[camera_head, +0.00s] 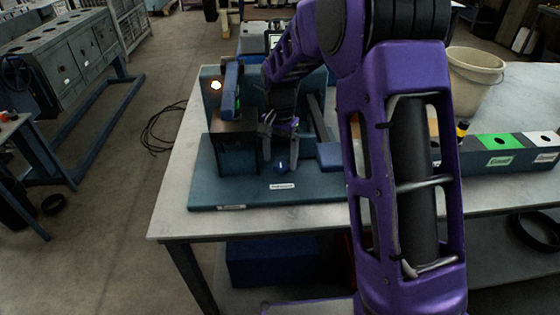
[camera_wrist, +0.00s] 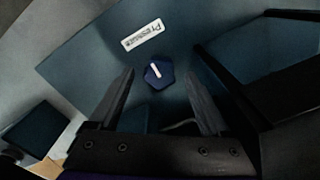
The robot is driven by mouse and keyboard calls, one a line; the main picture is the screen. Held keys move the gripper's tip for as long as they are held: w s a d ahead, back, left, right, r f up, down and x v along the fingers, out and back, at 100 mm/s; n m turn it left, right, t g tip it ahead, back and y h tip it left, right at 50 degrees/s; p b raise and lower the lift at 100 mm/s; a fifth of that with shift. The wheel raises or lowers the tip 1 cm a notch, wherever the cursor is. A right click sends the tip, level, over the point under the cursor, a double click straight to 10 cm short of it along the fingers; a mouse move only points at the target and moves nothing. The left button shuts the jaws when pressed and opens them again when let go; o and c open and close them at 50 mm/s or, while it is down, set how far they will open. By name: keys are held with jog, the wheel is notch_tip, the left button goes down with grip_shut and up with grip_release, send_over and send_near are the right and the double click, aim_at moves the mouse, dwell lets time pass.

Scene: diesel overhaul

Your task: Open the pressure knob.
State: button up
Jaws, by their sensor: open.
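The pressure knob is a small dark blue knob with a white mark. It shows in the wrist view (camera_wrist: 158,73) on a blue-green base plate (camera_wrist: 90,50), beside a white label (camera_wrist: 142,34) that seems to read "Pressure". In the head view the knob (camera_head: 281,167) sits near the front of the plate (camera_head: 225,190). My gripper (camera_wrist: 160,85) is open, with one finger on each side of the knob in the wrist view and a gap to both. I cannot tell its height above the knob. In the head view my gripper (camera_head: 279,137) is just behind the knob, partly hidden.
A dark box-shaped block (camera_head: 232,148) stands left of my gripper, with a blue lever-like part (camera_head: 231,91) above it. A blue block (camera_head: 329,156) lies to the right. A beige bucket (camera_head: 474,80) and a row of coloured bins (camera_head: 495,150) stand further right on the table.

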jog(key=shift+f, duration=0.75)
grip_shut()
